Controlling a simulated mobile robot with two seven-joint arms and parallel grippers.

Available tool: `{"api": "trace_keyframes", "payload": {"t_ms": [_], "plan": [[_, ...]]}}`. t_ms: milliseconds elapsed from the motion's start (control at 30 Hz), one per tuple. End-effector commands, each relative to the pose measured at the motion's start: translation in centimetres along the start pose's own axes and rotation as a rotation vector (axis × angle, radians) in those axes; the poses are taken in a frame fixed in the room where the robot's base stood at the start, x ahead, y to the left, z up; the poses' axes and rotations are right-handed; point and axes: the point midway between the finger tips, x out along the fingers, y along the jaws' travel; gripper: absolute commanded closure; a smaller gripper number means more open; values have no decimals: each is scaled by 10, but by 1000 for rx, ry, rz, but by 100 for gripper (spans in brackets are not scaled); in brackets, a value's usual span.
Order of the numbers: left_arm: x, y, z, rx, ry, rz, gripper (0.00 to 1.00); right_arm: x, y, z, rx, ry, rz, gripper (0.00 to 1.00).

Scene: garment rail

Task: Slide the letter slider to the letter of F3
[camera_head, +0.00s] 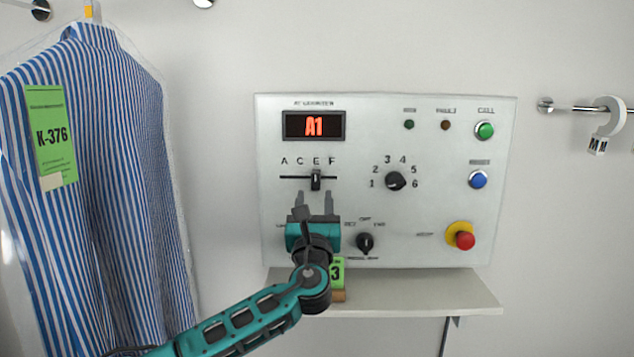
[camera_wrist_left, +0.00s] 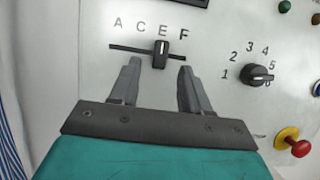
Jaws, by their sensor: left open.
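The letter slider (camera_head: 316,180) is a black knob on a horizontal slot under the letters A, C, E, F. It stands under E; it also shows in the left wrist view (camera_wrist_left: 161,54). The display (camera_head: 314,125) reads A1 in red. My left gripper (camera_head: 313,196) is open and empty, just below the slider in the picture. In the left wrist view its fingertips (camera_wrist_left: 159,66) lie either side of the slider, a little below it; contact cannot be told. A green tag (camera_head: 337,271) ending in 3 is partly hidden behind my left arm. My right gripper is not in view.
The grey panel (camera_head: 440,215) also carries a number dial (camera_head: 396,181), a lower knob (camera_head: 365,243), a green button (camera_head: 485,130), a blue button (camera_head: 478,179) and a red stop button (camera_head: 464,240). A shelf (camera_head: 440,295) juts out below. A striped shirt (camera_head: 100,180) hangs left.

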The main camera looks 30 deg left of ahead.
Motion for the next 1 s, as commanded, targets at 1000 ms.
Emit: {"api": "trace_keyframes", "payload": {"t_ms": [1000], "plan": [[61,-1,-1,-2,2,-2,75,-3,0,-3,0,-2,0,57]]}}
